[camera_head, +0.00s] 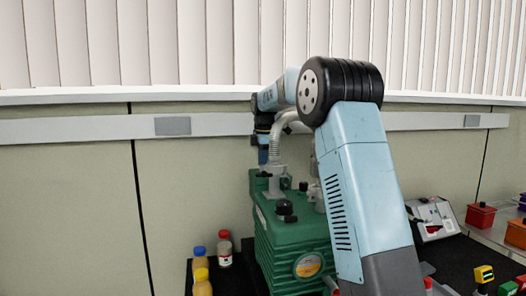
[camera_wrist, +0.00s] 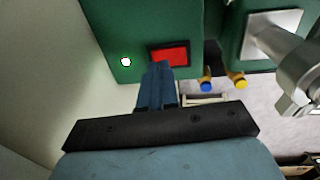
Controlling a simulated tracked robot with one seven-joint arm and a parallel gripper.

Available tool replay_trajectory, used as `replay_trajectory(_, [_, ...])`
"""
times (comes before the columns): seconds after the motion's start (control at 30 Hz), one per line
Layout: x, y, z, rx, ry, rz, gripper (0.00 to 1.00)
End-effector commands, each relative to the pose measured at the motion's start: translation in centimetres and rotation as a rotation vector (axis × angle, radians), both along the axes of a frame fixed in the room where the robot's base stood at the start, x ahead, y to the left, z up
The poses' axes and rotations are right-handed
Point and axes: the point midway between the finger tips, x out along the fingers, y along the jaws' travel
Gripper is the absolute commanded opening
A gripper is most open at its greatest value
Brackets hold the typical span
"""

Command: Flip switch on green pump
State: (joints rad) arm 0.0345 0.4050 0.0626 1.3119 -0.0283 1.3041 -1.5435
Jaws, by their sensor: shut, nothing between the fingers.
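The green pump (camera_head: 290,235) stands on a dark surface in the head view, with my arm reaching over it. In the wrist view, the pump's green face (camera_wrist: 120,25) carries a red rocker switch (camera_wrist: 169,55) in a dark frame. A bright white round spot (camera_wrist: 126,62) lies left of the switch. My gripper (camera_wrist: 160,68) is shut and empty, its blue fingertips overlapping the switch's lower left edge. I cannot tell whether they touch it. In the head view, my gripper (camera_head: 263,160) is at the pump's far end, and the switch is hidden there.
The wall (camera_head: 70,190) is close behind. A white device (camera_head: 433,217) and red bins (camera_head: 481,215) are at the right.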

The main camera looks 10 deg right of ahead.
Motion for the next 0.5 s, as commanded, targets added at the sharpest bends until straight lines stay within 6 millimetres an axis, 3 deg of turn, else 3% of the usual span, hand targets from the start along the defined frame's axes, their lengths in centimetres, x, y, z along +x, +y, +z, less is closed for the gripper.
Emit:
replay_trajectory(0.2, [0.16, 0.03, -1.30, 0.000, 0.000, 0.000, 0.00])
replay_trajectory(0.5, [0.17, 0.02, -1.42, 0.000, 0.000, 0.000, 0.00])
